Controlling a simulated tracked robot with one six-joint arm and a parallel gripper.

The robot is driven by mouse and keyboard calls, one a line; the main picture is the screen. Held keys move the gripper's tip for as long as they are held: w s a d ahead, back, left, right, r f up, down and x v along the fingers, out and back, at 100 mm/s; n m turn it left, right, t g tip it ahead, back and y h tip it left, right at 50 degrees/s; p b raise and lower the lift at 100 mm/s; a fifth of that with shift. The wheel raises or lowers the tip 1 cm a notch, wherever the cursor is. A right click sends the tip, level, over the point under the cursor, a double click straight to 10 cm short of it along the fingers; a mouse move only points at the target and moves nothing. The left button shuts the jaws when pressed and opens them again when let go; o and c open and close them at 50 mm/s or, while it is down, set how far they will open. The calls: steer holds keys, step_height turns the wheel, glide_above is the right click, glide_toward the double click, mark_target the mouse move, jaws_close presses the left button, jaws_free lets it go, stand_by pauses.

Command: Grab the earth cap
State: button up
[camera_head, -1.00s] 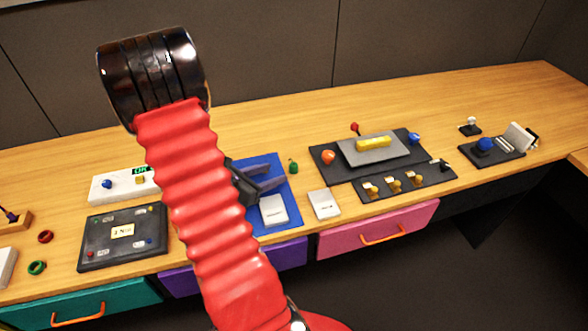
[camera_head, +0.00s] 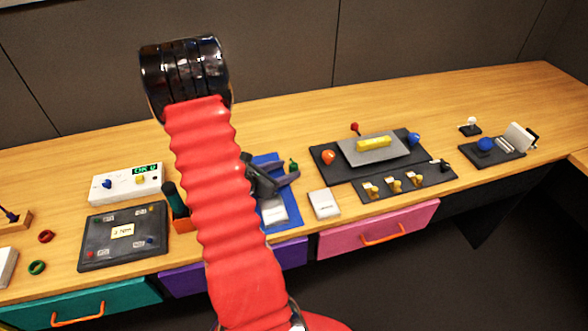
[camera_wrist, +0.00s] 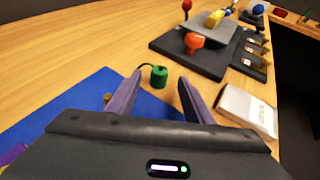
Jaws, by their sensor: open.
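The earth cap appears to be the small green cap with a thin green cord. In the wrist view the green cap (camera_wrist: 159,78) stands ahead of my gripper (camera_wrist: 159,92), between the two fingertips as seen. In the head view the cap (camera_head: 293,165) is at the right edge of the blue mat (camera_head: 291,218). There my gripper (camera_head: 284,180) is just in front of it, with its fingers spread and nothing between them. Whether the fingers reach around the cap I cannot tell.
A white box (camera_head: 323,204) lies right of the mat. A dark panel (camera_head: 325,172) with an orange knob (camera_wrist: 194,43), a red-topped lever and a yellow bar is further right. Bare wood (camera_wrist: 75,75) lies left of the cap in the wrist view.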

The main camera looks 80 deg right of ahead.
mark_target(294, 168)
steer(key=shift+x, duration=1.45)
steer(key=shift+c, duration=0.2)
steer(key=c, duration=1.1)
